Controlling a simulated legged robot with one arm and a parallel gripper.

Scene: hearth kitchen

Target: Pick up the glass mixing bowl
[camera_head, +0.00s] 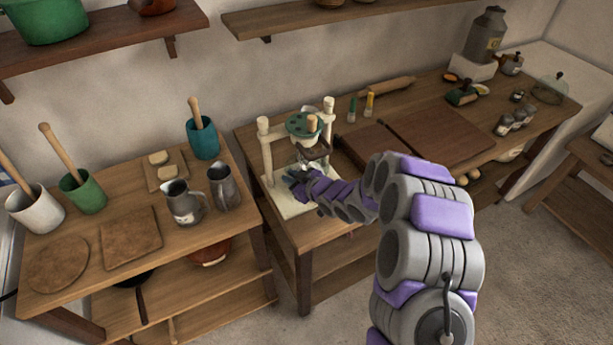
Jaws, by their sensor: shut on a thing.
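My gripper (299,177) is at the cream wooden press frame (267,158) on the middle table, reaching in from the right. It is shut on a small clear, glassy thing (309,160), which I take to be the glass mixing bowl. That thing is between the frame's two posts, below the green-topped white part. The fingers and most of the bowl are hard to make out at this size. I cannot tell whether the bowl rests on the frame's base or is lifted.
Two metal jugs (183,203) and a teal crock (203,140) stand on the left table. Dark boards (440,135) lie right of the frame, with green and yellow small bottles (369,104) behind. A clear glass dome (550,89) stands far right. Shelves hang above.

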